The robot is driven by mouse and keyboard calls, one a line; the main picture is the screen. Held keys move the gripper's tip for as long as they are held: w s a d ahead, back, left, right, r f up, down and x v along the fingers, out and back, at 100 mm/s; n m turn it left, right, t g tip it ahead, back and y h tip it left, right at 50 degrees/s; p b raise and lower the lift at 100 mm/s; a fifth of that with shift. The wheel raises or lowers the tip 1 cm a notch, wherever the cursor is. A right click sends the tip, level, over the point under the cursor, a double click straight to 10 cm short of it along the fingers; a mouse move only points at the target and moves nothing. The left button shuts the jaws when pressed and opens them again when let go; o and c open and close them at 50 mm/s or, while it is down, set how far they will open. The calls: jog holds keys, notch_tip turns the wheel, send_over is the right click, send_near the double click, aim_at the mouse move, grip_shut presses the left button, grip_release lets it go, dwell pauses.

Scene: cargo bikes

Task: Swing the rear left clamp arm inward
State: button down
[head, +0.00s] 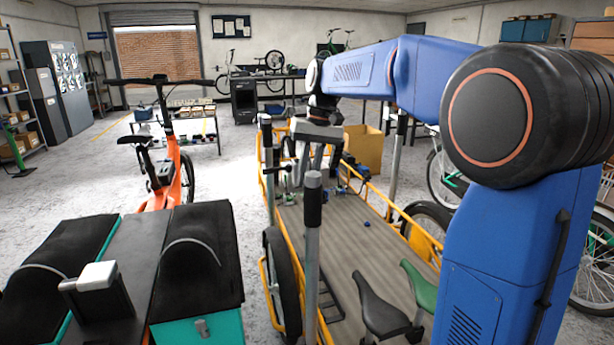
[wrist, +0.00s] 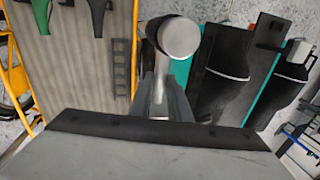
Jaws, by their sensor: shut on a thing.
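The near left post of the yellow-railed cargo bike is a grey upright (head: 312,250) with a black sleeve and a round silver cap. In the wrist view its cap (wrist: 181,38) stands just beyond my fingers. In the wrist view my fingers (wrist: 160,100) are shut on a narrow pale metal piece, which I take to be the rear left clamp arm (wrist: 159,88). The post and fingers hide most of it.
The wooden bed (head: 350,235) holds a black saddle (head: 380,308) and a green saddle (head: 420,287) at the near right. Other uprights stand at the far left (head: 267,150) and right (head: 397,150). Teal cases with black tops (head: 195,328) stand close on the left.

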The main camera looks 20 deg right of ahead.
jog(key=s+d+m+t+h, duration=0.2)
jog(key=s+d+m, duration=0.4)
jog(key=m, duration=1.1)
jog(key=shift+s+m, duration=0.3)
jog(key=shift+s, duration=0.4)
jog(key=c, duration=1.6)
grip_release()
jog(key=shift+c, duration=0.2)
jog(key=s+r, duration=0.1)
jog(key=r, duration=0.7)
jog(key=s+r, duration=0.2)
jog(key=r, duration=0.7)
jog(key=shift+s, duration=0.25)
